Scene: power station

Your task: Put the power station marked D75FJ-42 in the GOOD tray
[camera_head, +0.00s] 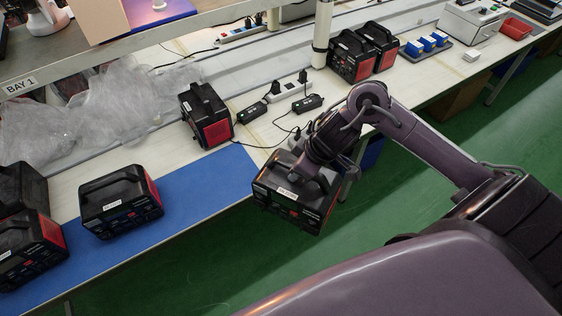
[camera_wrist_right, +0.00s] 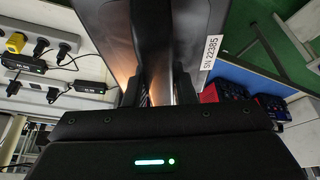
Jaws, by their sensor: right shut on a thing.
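A black power station with red sides (camera_head: 293,208) hangs in my right gripper (camera_head: 308,172), which is shut on its top handle. It is above the table's front edge and partly over the green floor. In the right wrist view the gripper (camera_wrist_right: 160,95) grips the handle, and a white label (camera_wrist_right: 210,56) on the station reads SN 22385. Its front marking is too small to read in the head view. No marking D75FJ-42 is legible, and I see no tray marked GOOD. My left gripper is not in view.
Other power stations stand on the blue mat (camera_head: 200,190) at left, including one (camera_head: 120,202). Another (camera_head: 206,115) stands behind, near chargers (camera_head: 307,103) and cables. A pair (camera_head: 352,55) stands beside a post (camera_head: 322,35). Clear plastic wrap (camera_head: 110,105) lies at back left.

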